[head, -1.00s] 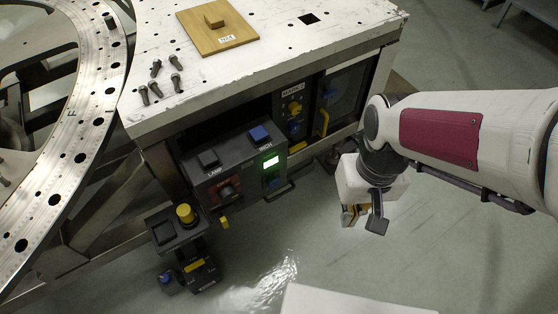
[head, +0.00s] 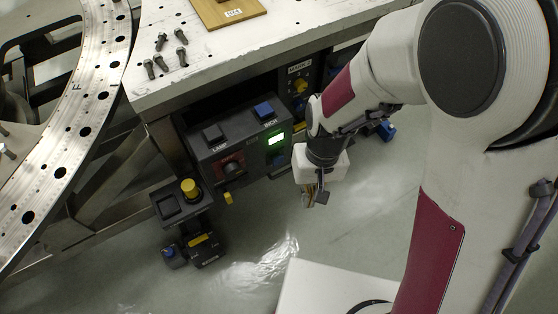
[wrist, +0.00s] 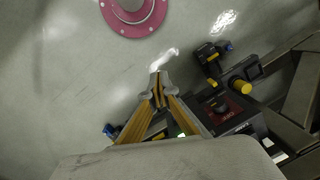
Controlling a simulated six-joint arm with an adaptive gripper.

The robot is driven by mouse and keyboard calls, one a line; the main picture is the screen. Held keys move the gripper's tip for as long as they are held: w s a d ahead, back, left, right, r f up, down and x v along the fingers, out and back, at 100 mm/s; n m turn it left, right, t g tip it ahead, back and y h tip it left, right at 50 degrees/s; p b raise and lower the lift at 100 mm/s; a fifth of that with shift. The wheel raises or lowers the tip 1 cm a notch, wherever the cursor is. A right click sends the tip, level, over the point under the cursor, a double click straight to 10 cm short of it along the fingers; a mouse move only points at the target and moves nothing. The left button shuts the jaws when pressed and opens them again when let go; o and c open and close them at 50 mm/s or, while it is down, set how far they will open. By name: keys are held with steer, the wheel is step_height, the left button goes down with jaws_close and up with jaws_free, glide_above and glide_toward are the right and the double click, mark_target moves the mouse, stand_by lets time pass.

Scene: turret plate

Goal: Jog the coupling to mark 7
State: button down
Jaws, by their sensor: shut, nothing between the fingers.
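A large metal ring plate (head: 75,115) with holes and a letter F is at the left in the head view; I cannot tell whether it is the coupling, and no mark 7 is readable. The dark control box (head: 240,143) under the bench has a black button (head: 212,133) by the word LAMP, a blue button (head: 264,110) by INCH, a red panel with a dark knob (head: 231,168) and a lit green display (head: 276,139). My gripper (head: 307,200) is shut and empty, right of the box and apart from it, pointing down. Its fingertips meet in the wrist view (wrist: 158,90).
A small pedestal with a yellow button (head: 189,187) stands left of the box, with a dark unit with a blue knob (head: 170,252) below. Bolts (head: 162,41) lie on the bench (head: 225,60). Open floor lies in front.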

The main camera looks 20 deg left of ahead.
mark_target(278, 160)
steer(key=a+f+t+h, duration=0.1)
steer(key=a+f+t, duration=0.15)
steer(key=f, duration=1.25)
steer(key=a+f+t, duration=0.1)
steer(key=a+f, duration=0.3)
steer(key=f, duration=1.2)
steer(key=w+d+f+t, duration=0.2)
steer(key=d+f+t, duration=0.2)
steer(key=f, duration=0.4)
steer(key=w+a+r+n+t+y, duration=0.1)
steer(key=w+a+r+t, duration=0.1)
steer(key=w+r+t, duration=0.6)
steer(key=w+r, duration=0.3)
steer(key=shift+w+t, duration=0.15)
steer(key=shift+t, duration=0.2)
steer(key=shift+w, duration=0.15)
steer(key=w+a, duration=0.6)
steer(key=shift+w+a, duration=0.3)
steer(key=shift+a, duration=0.05)
stand_by(1.6)
